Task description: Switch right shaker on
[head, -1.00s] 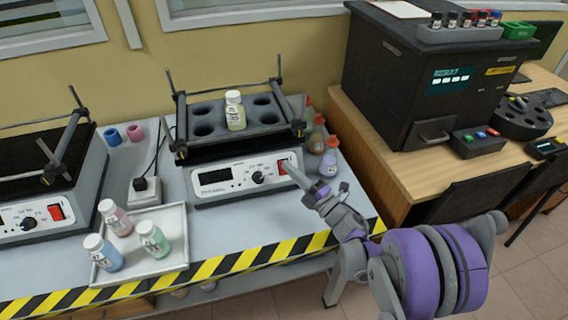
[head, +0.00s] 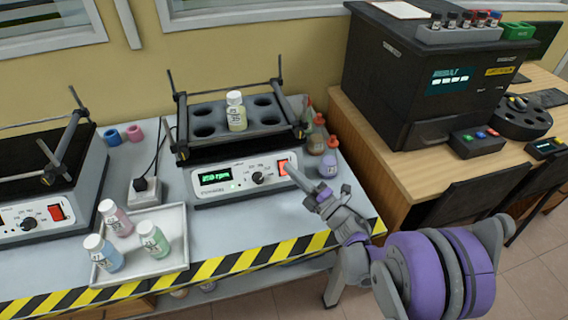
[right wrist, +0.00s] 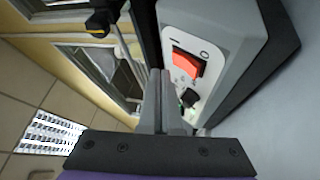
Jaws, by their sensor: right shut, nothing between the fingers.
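The right shaker (head: 240,190) stands on the bench in the middle of the head view. Its display (head: 215,177) is lit with green digits, and a small green light shows below it. Its red switch (head: 285,167) is at the right of the front panel. The switch also shows in the right wrist view (right wrist: 187,63), beside the fingertips. My right gripper (head: 294,172) is shut and empty, its tips close to the switch; contact cannot be told. It also shows in the right wrist view (right wrist: 161,72). A bottle (head: 236,111) stands upright in the shaker's rack. My left gripper is out of view.
The left shaker (head: 40,205) is at the left edge. A white tray (head: 180,264) with several bottles lies at the front. Bottles (head: 329,162) stand right of the right shaker. A black analyser (head: 400,80) stands on the wooden desk.

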